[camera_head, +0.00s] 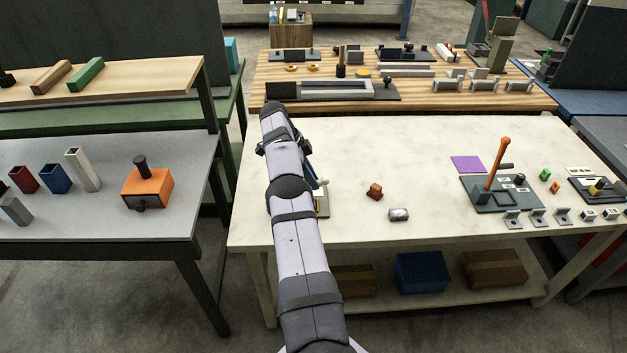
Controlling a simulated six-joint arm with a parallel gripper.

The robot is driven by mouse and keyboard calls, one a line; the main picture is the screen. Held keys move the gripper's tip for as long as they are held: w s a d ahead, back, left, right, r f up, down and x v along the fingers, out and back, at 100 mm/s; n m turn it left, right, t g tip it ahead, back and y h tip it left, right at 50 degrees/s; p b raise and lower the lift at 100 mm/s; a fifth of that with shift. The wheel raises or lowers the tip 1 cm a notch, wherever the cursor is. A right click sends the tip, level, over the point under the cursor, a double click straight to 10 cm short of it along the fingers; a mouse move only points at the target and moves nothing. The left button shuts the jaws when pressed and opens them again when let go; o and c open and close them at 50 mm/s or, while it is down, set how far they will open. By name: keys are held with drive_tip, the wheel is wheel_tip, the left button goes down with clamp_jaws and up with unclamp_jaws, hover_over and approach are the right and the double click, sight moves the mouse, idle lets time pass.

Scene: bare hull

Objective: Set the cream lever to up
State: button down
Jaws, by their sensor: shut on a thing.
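The cream lever (323,183) shows as a small pale tip just right of my arm, at the left part of the pale table. Its base plate (322,207) peeks out below it, and most of the fixture is hidden behind my arm. My gripper (314,179) is mostly hidden behind my arm, with only a dark and pale sliver showing beside the lever. It is shut at the lever. The lever's exact angle and the contact of the fingers cannot be seen.
Farther right is a dark plate with an upright orange lever (497,160). The table's middle is clear.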

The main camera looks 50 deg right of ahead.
drive_tip(key=c, duration=1.7)
unclamp_jaws()
drive_tip(key=shift+r, duration=0.15)
drive_tip(key=shift+r, duration=0.65)
wheel_tip(320, 180, up, 8)
drive_tip(key=p, duration=0.7)
drive_tip(key=shift+r+p, duration=0.2)
drive_tip(key=shift+p, duration=0.1)
